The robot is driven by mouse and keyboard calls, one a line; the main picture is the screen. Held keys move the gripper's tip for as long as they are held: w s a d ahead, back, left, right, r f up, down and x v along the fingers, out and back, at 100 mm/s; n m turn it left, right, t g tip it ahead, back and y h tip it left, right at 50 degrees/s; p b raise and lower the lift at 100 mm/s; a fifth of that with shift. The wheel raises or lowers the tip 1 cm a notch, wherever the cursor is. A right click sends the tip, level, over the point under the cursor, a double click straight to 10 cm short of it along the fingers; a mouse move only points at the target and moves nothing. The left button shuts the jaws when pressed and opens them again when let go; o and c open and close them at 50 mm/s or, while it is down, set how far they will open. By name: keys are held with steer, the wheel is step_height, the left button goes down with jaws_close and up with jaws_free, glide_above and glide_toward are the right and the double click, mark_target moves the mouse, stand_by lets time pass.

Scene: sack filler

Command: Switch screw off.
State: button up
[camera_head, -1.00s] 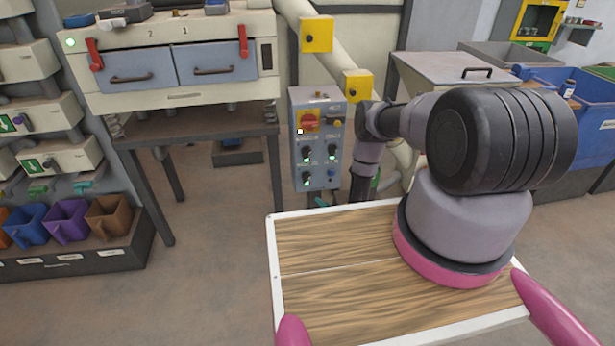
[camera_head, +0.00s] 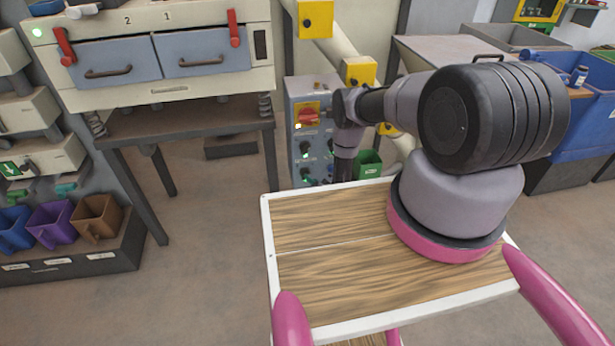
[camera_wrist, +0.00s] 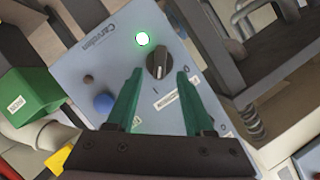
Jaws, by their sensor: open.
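The grey control panel (camera_head: 299,160) stands beyond my tray, partly covered by my arm. It carries a red rotary switch on a yellow plate (camera_head: 306,116) and smaller black knobs with green lamps. In the wrist view, a black rotary knob (camera_wrist: 159,60) sits beside a lit green lamp (camera_wrist: 142,39), with a blue button (camera_wrist: 103,103) to the lower left. The white label (camera_wrist: 167,99) by the knob is too small to read. My gripper (camera_wrist: 156,78) is open and empty, its green fingers pointing at the panel, the knob beyond and between the tips. Contact cannot be seen.
A green bin (camera_head: 368,163) stands right of the panel and also shows in the wrist view (camera_wrist: 25,95). A yellow box on a pipe (camera_head: 358,70) is above right. Open floor lies in front.

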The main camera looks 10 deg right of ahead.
steer(key=x, duration=0.5)
jaws_close()
